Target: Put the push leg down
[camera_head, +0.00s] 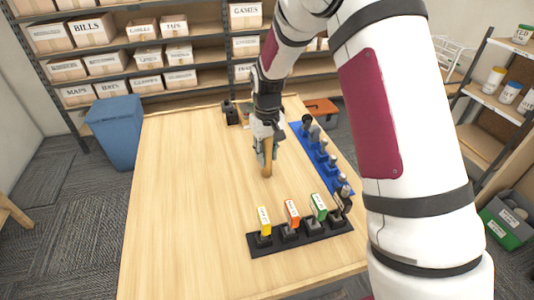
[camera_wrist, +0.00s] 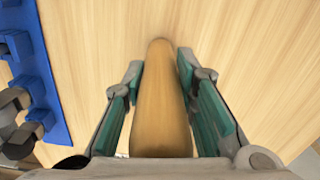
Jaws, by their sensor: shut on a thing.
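The push leg appears to be the tan wooden, rounded-end piece (camera_wrist: 161,105) between my fingers in the wrist view. My gripper (camera_wrist: 160,95) is shut on it, with a green-padded finger on each side. In the head view the wooden piece (camera_head: 267,165) points down from my gripper (camera_head: 266,150), over the middle right of the wooden table (camera_head: 190,190). Whether its lower end touches the tabletop I cannot tell. Its upper part is hidden by the gripper.
A blue rack (camera_head: 322,160) with several dark pieces lies right of my gripper. A black rack (camera_head: 300,235) with yellow, orange and green labelled items stands at the front. A dark object (camera_head: 231,113) stands at the back. The table's left half is clear.

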